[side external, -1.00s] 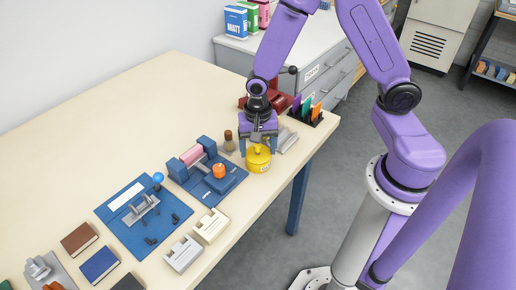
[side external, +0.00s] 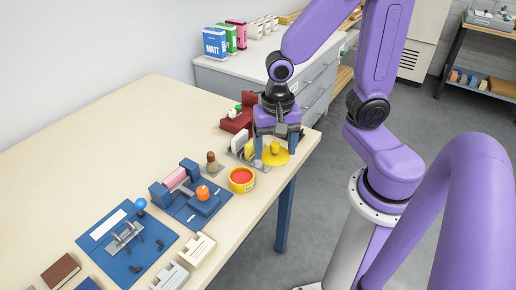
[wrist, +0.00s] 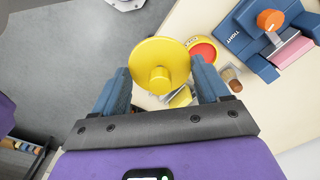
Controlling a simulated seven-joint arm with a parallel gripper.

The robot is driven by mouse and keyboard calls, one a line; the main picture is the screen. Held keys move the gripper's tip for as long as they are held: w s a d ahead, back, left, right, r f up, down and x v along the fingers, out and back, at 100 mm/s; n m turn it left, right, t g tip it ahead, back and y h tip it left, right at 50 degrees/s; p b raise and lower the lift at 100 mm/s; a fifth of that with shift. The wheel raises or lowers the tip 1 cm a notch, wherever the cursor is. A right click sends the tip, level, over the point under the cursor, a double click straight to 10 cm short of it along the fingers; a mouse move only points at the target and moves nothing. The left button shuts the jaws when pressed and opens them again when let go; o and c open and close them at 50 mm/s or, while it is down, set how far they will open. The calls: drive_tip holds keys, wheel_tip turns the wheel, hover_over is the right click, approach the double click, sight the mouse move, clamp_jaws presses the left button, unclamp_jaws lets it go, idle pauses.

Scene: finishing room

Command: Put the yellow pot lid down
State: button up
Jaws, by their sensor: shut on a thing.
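The yellow pot lid (side external: 271,157) is a round disc with a yellow knob, at the right end of the table. In the wrist view the lid (wrist: 145,58) lies between the two blue fingers. My gripper (side external: 275,150) is shut on it; it also shows in the wrist view (wrist: 163,78). I cannot tell whether the lid touches the table or hangs just above it. The yellow pot (side external: 241,187) stands uncovered to the lid's left, red inside. Its rim shows in the wrist view (wrist: 194,41), partly behind the lid.
A grey rack with pale upright pieces (side external: 239,144) stands close left of my gripper. A red holder (side external: 236,123) stands behind. The table edge is near the lid on the right.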

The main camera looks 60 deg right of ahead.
drive_tip(key=shift+s+d+r, duration=0.1)
drive_tip(key=shift+s+r, duration=0.2)
drive_tip(key=shift+s, duration=0.45)
drive_tip(key=shift+s+d+r, duration=0.15)
drive_tip(key=shift+s+r, duration=0.2)
drive_tip(key=shift+s, duration=0.35)
drive_tip(key=shift+s+d+r, duration=0.1)
drive_tip(key=shift+s+r, duration=0.2)
drive_tip(key=shift+s, duration=0.45)
drive_tip(key=m, duration=0.9)
hover_over(190, 157)
drive_tip(key=f, duration=1.2)
drive_tip(key=shift+s+f, duration=0.1)
drive_tip(key=shift+s, duration=0.25)
drive_tip(key=shift+w+f, duration=0.2)
drive_tip(key=shift+f, duration=1.6)
drive_tip(key=shift+f, duration=0.15)
